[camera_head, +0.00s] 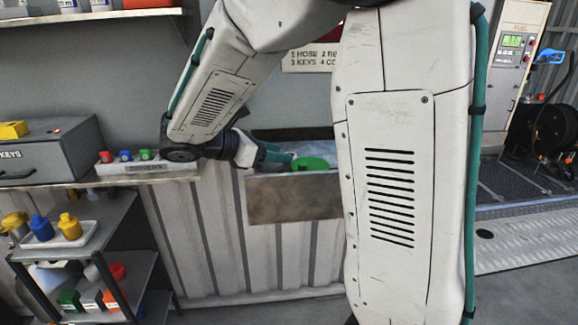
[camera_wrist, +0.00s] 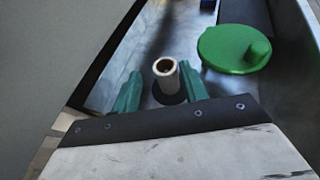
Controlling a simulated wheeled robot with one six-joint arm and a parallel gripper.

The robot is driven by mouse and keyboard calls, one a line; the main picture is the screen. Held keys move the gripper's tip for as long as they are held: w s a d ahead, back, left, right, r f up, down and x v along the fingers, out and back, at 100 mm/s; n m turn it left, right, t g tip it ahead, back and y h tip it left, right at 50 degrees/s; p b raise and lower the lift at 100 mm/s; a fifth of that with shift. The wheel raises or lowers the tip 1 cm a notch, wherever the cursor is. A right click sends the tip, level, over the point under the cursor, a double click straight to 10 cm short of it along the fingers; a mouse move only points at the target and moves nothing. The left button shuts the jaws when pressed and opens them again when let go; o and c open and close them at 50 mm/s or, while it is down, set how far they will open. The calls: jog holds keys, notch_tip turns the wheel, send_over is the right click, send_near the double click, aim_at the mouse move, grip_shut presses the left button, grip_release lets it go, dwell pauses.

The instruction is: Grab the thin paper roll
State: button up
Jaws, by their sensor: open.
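My gripper (camera_wrist: 160,72) is open, with one teal finger on each side of the roll. I cannot tell whether either finger touches it. In the head view my gripper (camera_head: 278,154) reaches into the bin from the left, and the roll cannot be made out there. The roll's lower end is partly hidden.
A round green lid-like object with a knob (camera_wrist: 236,48) lies in the bin, right of the roll. It also shows in the head view (camera_head: 311,163). The bin walls are close around my gripper. A grey KEYS box (camera_head: 50,150) sits on the shelf at left.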

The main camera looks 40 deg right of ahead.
jog(key=shift+x, duration=1.1)
jog(key=c, duration=0.8)
jog(key=shift+r, duration=0.1)
